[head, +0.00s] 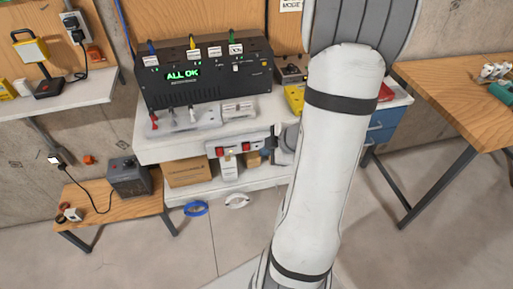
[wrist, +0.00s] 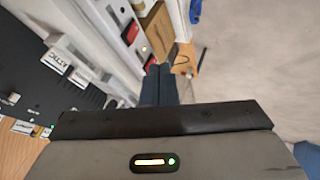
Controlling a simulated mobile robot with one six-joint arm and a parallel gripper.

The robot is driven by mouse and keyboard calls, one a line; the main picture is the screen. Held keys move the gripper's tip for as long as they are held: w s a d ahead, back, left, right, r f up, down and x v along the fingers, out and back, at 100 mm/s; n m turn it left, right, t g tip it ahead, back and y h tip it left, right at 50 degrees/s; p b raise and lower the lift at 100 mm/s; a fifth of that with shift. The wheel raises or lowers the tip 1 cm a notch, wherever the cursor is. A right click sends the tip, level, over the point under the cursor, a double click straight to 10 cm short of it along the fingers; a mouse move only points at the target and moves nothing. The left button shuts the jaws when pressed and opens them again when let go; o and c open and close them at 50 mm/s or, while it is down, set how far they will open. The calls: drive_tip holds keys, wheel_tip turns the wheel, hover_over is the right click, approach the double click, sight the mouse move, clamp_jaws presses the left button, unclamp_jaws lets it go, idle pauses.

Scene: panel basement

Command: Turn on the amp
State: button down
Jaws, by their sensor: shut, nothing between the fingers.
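A black unit (head: 205,75) with a green "ALL OK" display stands on the white bench, with coloured cables and labels along its top. A dark grey box (head: 128,177) with a small knob on top sits on the low wooden bench at left. Which of these is the amp I cannot tell. A strip with red switches (head: 238,149) is on the white bench's front edge; part of it shows in the wrist view (wrist: 130,33). My gripper (wrist: 160,70) is shut and empty, its fingertips near that strip; contact is unclear. In the head view my arm largely hides it.
Several levers (head: 192,116) stand on a plate on the white bench (head: 150,148). A cardboard box (head: 188,171) is on the shelf below. A blue coil (head: 195,208) and a white coil (head: 237,200) lie below. A wooden table (head: 450,85) is at right. Open floor lies in front.

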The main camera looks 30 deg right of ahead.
sight(248, 144)
drive_tip(key=shift+w+a+f+b, duration=0.2)
drive_tip(key=shift+w+f, duration=0.9)
drive_tip(key=shift+w, duration=0.45)
drive_tip(key=shift+w+a+f+b, duration=0.2)
drive_tip(key=shift+w+f, duration=0.95)
drive_tip(key=shift+w, duration=0.4)
drive_tip(key=shift+w+a+f+b, duration=0.2)
drive_tip(key=shift+w+f, duration=0.9)
drive_tip(key=shift+w, duration=0.45)
drive_tip(key=shift+r, duration=0.1)
drive_tip(key=shift+w+r+p, duration=0.15)
drive_tip(key=shift+w+p, duration=0.1)
drive_tip(key=shift+p, duration=0.25)
drive_tip(key=shift+w+d, duration=0.1)
drive_tip(key=shift+w, duration=0.05)
